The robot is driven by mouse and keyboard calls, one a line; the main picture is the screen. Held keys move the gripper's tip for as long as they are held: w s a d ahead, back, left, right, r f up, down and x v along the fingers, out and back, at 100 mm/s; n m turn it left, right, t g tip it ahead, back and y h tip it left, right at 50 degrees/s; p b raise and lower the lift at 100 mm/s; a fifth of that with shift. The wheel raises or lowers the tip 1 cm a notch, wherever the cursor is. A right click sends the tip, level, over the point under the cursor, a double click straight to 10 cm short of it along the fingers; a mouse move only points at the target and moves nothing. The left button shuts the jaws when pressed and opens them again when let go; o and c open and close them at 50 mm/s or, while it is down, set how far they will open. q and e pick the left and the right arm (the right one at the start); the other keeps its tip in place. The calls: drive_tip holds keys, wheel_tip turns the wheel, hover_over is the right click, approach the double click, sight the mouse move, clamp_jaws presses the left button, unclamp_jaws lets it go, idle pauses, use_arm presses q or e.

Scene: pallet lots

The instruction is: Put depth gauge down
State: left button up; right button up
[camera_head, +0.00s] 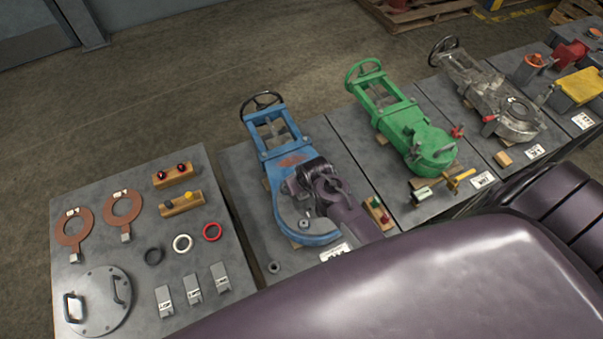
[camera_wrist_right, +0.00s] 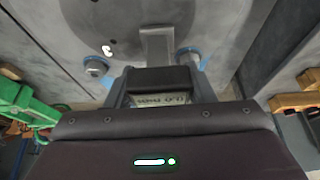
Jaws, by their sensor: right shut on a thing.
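My right gripper (camera_head: 304,190) is over the lower body of the blue valve (camera_head: 268,132) in the head view. In the right wrist view my right gripper (camera_wrist_right: 162,88) is shut on the depth gauge (camera_wrist_right: 157,46), which shows as a grey metal piece between the fingers. A pale marked strip shows at its near end. Its far end points at the valve's round grey plate (camera_wrist_right: 120,22); I cannot tell whether it touches. In the head view my wrist hides the gauge. My left gripper is not in view.
The left table (camera_head: 70,180) holds gaskets, rings, grey tags, wooden blocks and a round cover (camera_head: 98,300). A green valve (camera_head: 403,125) and a bare metal valve (camera_head: 490,95) stand to the right. A small wooden block with knobs (camera_head: 377,212) lies beside my arm.

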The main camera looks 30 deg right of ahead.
drive_tip(key=o, duration=1.4)
drive_tip(key=shift+f, duration=0.1)
drive_tip(key=shift+r, duration=0.3)
drive_tip(key=v, duration=1.1)
drive_tip(key=shift+s+r, duration=0.2)
drive_tip(key=shift+r, duration=0.15)
